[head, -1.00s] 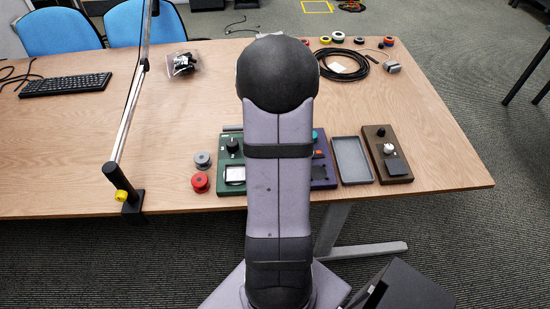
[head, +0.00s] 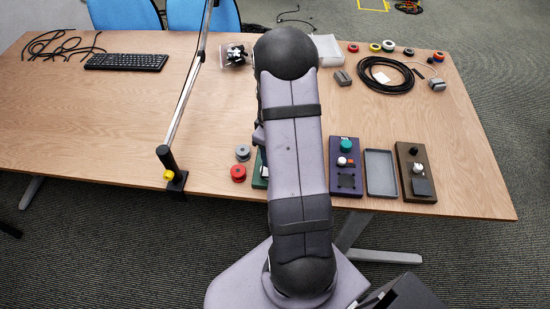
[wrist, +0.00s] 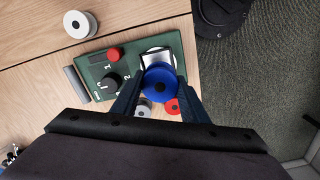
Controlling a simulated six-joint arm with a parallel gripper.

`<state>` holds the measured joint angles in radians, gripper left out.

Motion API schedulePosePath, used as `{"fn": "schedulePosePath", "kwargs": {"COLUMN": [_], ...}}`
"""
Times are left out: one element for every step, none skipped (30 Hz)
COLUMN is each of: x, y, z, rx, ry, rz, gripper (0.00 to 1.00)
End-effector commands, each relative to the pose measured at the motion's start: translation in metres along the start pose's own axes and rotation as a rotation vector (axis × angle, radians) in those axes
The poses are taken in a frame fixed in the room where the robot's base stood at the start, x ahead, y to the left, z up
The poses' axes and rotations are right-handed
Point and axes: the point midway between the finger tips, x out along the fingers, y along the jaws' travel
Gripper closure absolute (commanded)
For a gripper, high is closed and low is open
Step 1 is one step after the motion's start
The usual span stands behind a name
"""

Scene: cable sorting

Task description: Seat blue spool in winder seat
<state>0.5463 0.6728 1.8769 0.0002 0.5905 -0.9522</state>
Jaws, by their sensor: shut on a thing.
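The blue spool (wrist: 159,83) is held between the two fingers of my gripper (wrist: 160,86) in the wrist view. It is over the lower right end of a green panel (wrist: 107,69), overlapping the edge of a pale square in a silver frame (wrist: 156,53). I cannot tell whether the spool touches the panel or whether this square is the winder seat. In the head view my arm hides the gripper, the blue spool and most of the green panel (head: 259,181).
A red spool (head: 238,173) and a grey spool (head: 242,152) stand left of the green panel. A purple panel (head: 345,184), a grey tray (head: 381,194) and a brown panel (head: 409,190) lie to the right. A lamp post (head: 169,165) stands at left. A white spool (wrist: 80,24) shows in the wrist view.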

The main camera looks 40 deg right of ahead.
Motion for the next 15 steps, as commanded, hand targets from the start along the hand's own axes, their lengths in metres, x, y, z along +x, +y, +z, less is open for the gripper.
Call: {"fn": "schedulePosePath", "kwargs": {"x": [0.0, 0.0, 0.0, 0.0, 0.0, 0.0, 0.001, 0.001, 0.002, 0.003, 0.004, 0.005, 0.007, 0.008, 0.011], "y": [0.002, 0.003, 0.003, 0.004, 0.003, 0.003, 0.003, 0.003, 0.003, 0.003, 0.003, 0.003, 0.003, 0.003, 0.003], "z": [-0.001, -0.002, -0.002, -0.002, -0.002, -0.002, -0.002, -0.002, -0.002, -0.002, -0.002, -0.002, -0.002, -0.002, -0.002], "rx": [-0.007, -0.01, -0.015, -0.018, -0.019, -0.02, -0.02, -0.02, -0.02, -0.02, -0.02, -0.02, -0.02, -0.02, -0.019], "ry": [0.0, 0.0, 0.0, 0.0, -0.001, -0.001, -0.001, 0.0, 0.0, 0.0, 0.0, 0.0, 0.0, 0.0, 0.0], "rz": [0.0, 0.0, 0.0, -0.001, -0.001, -0.001, -0.001, -0.001, -0.001, -0.001, -0.001, -0.001, -0.001, -0.001, -0.001], "gripper": [0.82, 0.82, 0.82, 0.82, 0.82, 0.82, 0.82, 0.82, 0.82, 0.82, 0.82, 0.82, 0.82, 0.82, 0.82]}}
